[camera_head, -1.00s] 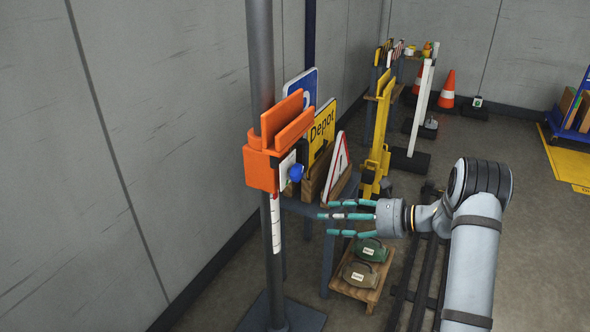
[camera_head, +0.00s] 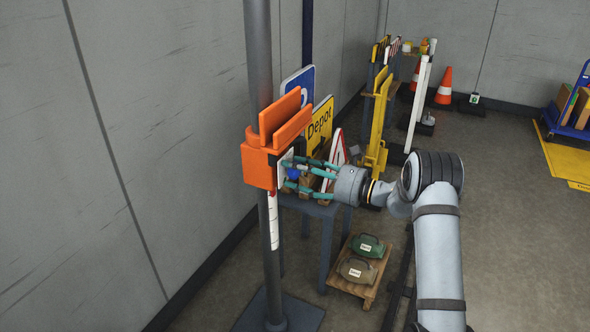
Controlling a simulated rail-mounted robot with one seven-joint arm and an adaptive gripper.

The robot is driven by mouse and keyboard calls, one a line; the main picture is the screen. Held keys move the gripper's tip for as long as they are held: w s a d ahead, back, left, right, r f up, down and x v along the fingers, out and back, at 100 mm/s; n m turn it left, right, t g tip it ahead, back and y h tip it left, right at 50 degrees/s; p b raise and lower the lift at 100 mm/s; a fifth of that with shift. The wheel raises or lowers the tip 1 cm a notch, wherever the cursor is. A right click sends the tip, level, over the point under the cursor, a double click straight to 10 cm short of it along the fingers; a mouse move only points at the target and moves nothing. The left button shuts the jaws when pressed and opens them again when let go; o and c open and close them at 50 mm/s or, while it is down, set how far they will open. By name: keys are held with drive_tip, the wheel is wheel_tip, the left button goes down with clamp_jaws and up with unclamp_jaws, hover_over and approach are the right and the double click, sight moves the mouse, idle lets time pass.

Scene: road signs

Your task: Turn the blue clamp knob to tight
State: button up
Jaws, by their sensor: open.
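The blue clamp knob (camera_head: 292,174) sits on a white plate (camera_head: 285,167) at the right side of the orange clamp (camera_head: 258,168). The clamp is fixed around a grey upright post (camera_head: 259,75). My gripper (camera_head: 297,174) is open, with its teal fingers spread around the knob, near the plate. The fingers partly hide the knob, and I cannot tell whether they touch it. The pointer or marks on the plate are too small to read.
A table (camera_head: 325,213) with road signs, including a yellow Depot sign (camera_head: 320,125), stands behind my gripper. Two bags, green (camera_head: 369,246) and brown (camera_head: 357,270), lie on a low pallet. Traffic cones (camera_head: 444,86) stand farther back.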

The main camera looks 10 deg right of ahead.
drive_tip(key=shift+w+a, duration=0.2)
drive_tip(key=shift+a, duration=0.05)
drive_tip(key=shift+c, duration=0.5)
drive_tip(key=c, duration=1.1)
drive_tip(key=shift+r, duration=0.1)
